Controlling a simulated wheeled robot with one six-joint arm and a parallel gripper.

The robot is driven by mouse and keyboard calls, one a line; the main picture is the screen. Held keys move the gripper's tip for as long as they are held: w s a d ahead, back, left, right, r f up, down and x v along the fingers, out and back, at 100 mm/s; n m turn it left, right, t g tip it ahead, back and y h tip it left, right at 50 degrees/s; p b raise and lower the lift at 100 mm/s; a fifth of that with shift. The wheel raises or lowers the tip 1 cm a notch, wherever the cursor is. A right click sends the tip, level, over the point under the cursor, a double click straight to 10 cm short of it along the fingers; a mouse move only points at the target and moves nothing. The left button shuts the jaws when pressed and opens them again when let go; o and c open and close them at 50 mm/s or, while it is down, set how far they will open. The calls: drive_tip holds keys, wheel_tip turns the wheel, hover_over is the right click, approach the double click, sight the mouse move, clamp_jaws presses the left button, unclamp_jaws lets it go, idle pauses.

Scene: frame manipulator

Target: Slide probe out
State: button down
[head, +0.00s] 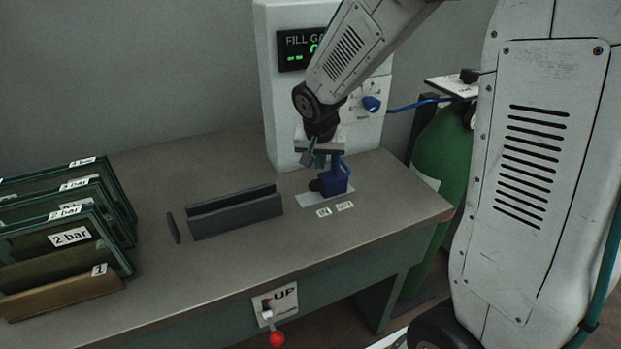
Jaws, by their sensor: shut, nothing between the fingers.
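My gripper (315,160) points down just above a blue device (338,178) on the table. It is shut and empty; its fingers are small, and I cannot tell whether they touch the device. The device has a dark round knob on its left side and stands on a pale plate (312,198) with two small labels in front. No part is clearly recognisable as the probe. A blue fitting (371,104) on the white panel joins a blue hose (420,103). My arm hides part of the panel and its display (294,52).
A dark slotted holder (236,212) stands left of the device, beside a small dark upright plate (173,228). Framed panels labelled in bar (70,236) stand at the left. A green cylinder (440,150) is behind the table's right end. A red-knobbed lever (275,338) is on the table's front.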

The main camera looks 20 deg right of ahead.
drive_tip(key=s+v, duration=0.1)
drive_tip(key=v, duration=0.8)
drive_tip(key=shift+s+a+f, duration=0.2)
drive_tip(key=shift+a+f, duration=0.05)
drive_tip(key=shift+a, duration=0.05)
idle(0.4)
idle(0.3)
drive_tip(key=s+r+n+g+y, duration=0.1)
drive_tip(key=s+r+n, duration=0.1)
drive_tip(key=s, duration=1.1)
drive_tip(key=s+r+n+g+y, duration=0.1)
drive_tip(key=s+r+n, duration=0.2)
drive_tip(key=s, duration=1)
drive_tip(key=shift+a+n, duration=0.3)
drive_tip(key=shift+n, duration=0.2)
